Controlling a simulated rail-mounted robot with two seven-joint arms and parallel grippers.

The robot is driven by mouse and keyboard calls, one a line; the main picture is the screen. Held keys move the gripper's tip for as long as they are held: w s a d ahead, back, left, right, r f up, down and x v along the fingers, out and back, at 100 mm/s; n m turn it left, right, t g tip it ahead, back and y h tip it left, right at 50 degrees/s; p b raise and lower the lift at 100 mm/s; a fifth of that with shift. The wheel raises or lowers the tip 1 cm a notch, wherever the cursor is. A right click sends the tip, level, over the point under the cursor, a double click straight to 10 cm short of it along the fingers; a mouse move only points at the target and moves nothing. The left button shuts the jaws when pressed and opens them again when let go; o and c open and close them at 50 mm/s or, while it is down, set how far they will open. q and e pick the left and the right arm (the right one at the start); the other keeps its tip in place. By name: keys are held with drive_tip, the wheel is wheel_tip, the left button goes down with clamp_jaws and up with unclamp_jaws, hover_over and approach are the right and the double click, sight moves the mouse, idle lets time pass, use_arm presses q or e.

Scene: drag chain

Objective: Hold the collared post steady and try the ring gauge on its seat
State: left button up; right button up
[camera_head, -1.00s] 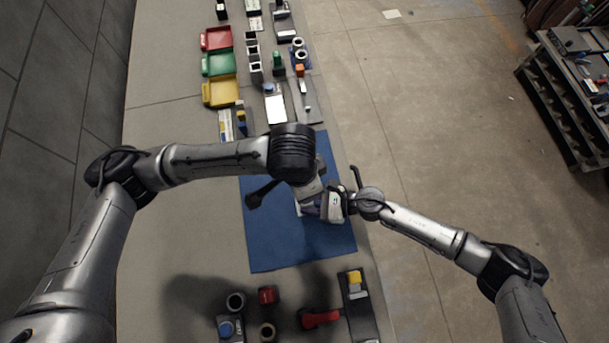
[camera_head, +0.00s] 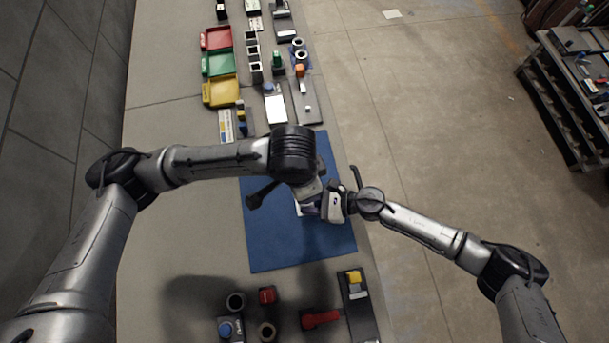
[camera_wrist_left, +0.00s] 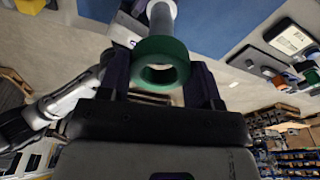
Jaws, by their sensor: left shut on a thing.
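In the left wrist view a green ring (camera_wrist_left: 162,66) with an open hole sits between the dark fingers of my left gripper (camera_wrist_left: 161,86), which is shut on it. A smooth grey post (camera_wrist_left: 163,17) runs up from the ring's far edge. I cannot tell whether the ring is around the post or only against its end. My right gripper (camera_head: 322,208) comes in from the right above the blue mat (camera_head: 285,250), close beside the left one. In the wrist view its white and dark parts show left of the post. Its fingertips are largely hidden, so its grip is unclear.
Red (camera_head: 217,38), green (camera_head: 218,63) and yellow (camera_head: 219,91) bins stand at the back left of the bench. Several small parts and fixtures stand beside them. The mat's front part is clear.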

use_arm(q)
drive_tip(key=shift+f, duration=2.25)
idle(0.8)
drive_tip(key=o, duration=1.1)
drive_tip(key=shift+c, duration=0.2)
wheel_tip(320, 180, up, 12)
drive_tip(key=a, duration=0.1)
drive_tip(key=shift+s+a, duration=0.15)
drive_tip(key=shift+s, duration=0.2)
